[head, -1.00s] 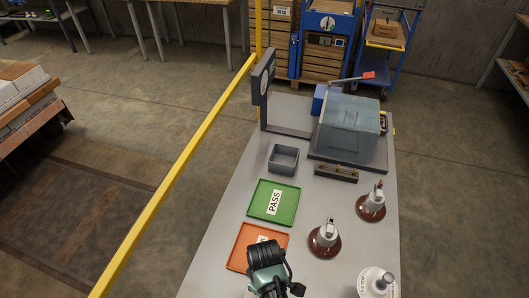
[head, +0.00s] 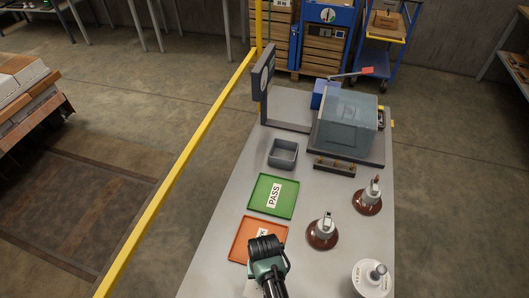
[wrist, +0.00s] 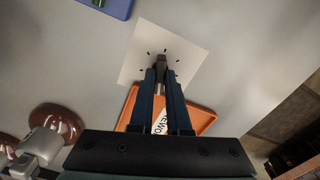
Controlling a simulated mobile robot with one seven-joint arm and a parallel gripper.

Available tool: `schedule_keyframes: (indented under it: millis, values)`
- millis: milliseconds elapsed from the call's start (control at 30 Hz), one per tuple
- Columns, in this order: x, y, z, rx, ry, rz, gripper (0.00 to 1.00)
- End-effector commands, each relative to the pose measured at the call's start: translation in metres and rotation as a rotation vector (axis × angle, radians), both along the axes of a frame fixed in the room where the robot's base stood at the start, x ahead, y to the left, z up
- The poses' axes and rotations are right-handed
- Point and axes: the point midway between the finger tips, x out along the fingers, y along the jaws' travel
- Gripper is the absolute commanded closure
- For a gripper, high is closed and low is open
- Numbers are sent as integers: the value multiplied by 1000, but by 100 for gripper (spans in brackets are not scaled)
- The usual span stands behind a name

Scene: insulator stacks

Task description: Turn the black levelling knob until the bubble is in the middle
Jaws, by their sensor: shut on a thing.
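In the wrist view, my gripper (wrist: 160,68) is shut on the black knob (wrist: 161,57). The knob is small and mostly covered by the two fingertips. It stands in the middle of a white card (wrist: 140,50) with short black tick marks around it. In the head view my own wrist and arm hide the knob and the fingertips; a bit of the white card (head: 252,289) shows at the bottom edge.
The orange tray (head: 240,240) lies close to my wrist, with the green PASS tray (head: 288,206) beyond it. Two brown-based insulators (head: 322,238) and a white round part (head: 372,279) stand to the right. A grey bin (head: 283,154) and a clear-covered box (head: 347,122) are farther back.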

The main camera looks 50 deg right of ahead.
Motion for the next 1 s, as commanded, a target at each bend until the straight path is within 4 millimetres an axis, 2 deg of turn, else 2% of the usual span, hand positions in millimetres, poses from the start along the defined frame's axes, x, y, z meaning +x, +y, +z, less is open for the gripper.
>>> schedule_keyframes:
  millis: [300, 500, 1000]
  values:
    - [0, 0, 1, 1, 1, -275, 100]
    - [0, 0, 1, 1, 1, -400, 100]
    - [0, 0, 0, 0, 0, -515, 100]
